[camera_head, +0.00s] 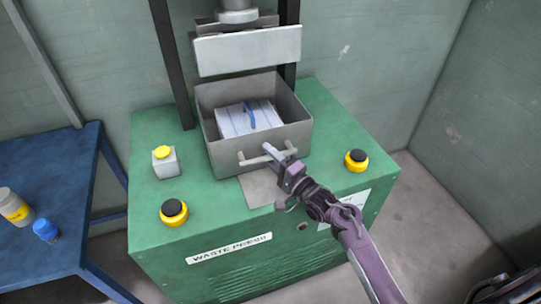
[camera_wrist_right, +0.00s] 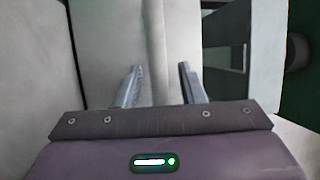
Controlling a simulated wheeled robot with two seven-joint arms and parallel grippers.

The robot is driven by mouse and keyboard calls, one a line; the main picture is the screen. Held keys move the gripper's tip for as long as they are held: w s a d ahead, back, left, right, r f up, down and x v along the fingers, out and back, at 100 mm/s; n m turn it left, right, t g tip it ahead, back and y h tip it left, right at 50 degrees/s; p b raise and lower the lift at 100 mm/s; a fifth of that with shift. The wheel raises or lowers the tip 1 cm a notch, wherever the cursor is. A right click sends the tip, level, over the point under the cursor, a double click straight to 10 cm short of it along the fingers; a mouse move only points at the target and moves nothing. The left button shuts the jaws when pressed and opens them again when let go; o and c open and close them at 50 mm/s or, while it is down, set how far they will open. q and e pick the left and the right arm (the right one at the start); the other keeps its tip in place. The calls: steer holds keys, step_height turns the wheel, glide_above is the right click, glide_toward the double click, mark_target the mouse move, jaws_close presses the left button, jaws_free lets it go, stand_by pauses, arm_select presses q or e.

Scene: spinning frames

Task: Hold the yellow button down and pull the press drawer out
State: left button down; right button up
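The yellow button (camera_head: 162,152) sits on top of a small pale box at the left of the green press top; nothing touches it. The grey press drawer (camera_head: 225,158) stands under the raised press plate, with a bar handle (camera_head: 251,161) on its front. My right gripper (camera_head: 272,152) is at the handle's right part. In the right wrist view, a pale bar (camera_wrist_right: 157,45), which looks like the handle, runs between the two fingers, with a gap visible on each side. The fingers are apart; I cannot tell if either touches the bar. My left gripper is not in view.
The drawer holds a striped bundle with a blue strap (camera_head: 250,116). Black knobs on yellow bases stand at the front left (camera_head: 174,212) and right (camera_head: 356,160) of the green press (camera_head: 155,235). A blue table (camera_head: 50,175) at left holds bottles.

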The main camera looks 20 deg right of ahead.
steer(key=shift+c, duration=0.5)
jaws_close()
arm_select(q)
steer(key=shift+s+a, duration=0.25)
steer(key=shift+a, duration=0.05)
